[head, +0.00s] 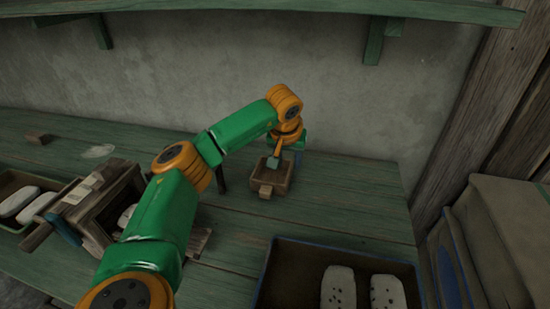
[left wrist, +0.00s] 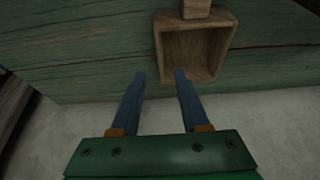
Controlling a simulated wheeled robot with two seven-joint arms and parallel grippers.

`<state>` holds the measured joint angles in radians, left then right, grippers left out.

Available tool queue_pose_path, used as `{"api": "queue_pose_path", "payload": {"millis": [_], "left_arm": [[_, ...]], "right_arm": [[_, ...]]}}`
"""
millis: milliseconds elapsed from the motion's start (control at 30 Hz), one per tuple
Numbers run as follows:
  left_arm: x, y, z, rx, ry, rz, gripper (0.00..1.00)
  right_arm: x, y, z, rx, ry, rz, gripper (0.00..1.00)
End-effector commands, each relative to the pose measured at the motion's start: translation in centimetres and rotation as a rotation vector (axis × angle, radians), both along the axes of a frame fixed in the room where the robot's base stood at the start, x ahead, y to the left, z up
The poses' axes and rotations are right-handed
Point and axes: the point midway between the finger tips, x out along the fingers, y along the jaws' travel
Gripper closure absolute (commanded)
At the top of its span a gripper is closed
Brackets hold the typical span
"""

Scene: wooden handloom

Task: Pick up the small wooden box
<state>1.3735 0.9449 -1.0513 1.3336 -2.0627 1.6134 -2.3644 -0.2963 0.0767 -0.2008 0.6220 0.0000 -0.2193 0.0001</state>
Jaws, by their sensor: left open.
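The small wooden box (head: 274,179) sits on the green plank table, open at the top, with a small block-like piece on its near side. In the left wrist view the box (left wrist: 197,52) is at the top, right of centre. My left gripper (head: 286,160) is at the far side of the box, partly hidden by the arm. In the left wrist view its two blue fingers (left wrist: 160,74) are apart with nothing between them. The right fingertip overlaps the box's lower left corner; the left one is outside it. Contact cannot be told. My right gripper is not in view.
A tray (head: 262,285) with white pieces stands front right. A wooden device (head: 122,182) and another tray (head: 52,183) are at left. A small block (head: 39,137) lies far left. Cartons (head: 505,225) stand at right. A shelf (head: 280,8) hangs above. Table right of the box is clear.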

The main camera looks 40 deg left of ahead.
Motion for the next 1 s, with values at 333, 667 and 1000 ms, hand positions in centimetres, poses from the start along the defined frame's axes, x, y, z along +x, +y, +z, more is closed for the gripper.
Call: {"api": "queue_pose_path", "payload": {"millis": [333, 667, 1000], "left_arm": [[1.2, 0.9, -5.7, -0.002, 0.005, 0.001, 0.55], [1.6, 1.2, -6.7, 0.000, 0.000, -0.001, 0.63], [1.5, 1.2, -6.7, 0.000, 0.000, 0.000, 1.00]], "right_arm": [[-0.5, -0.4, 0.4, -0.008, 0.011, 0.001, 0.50], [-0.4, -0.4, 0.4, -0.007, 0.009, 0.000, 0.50], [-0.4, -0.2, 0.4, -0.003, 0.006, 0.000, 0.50]]}}
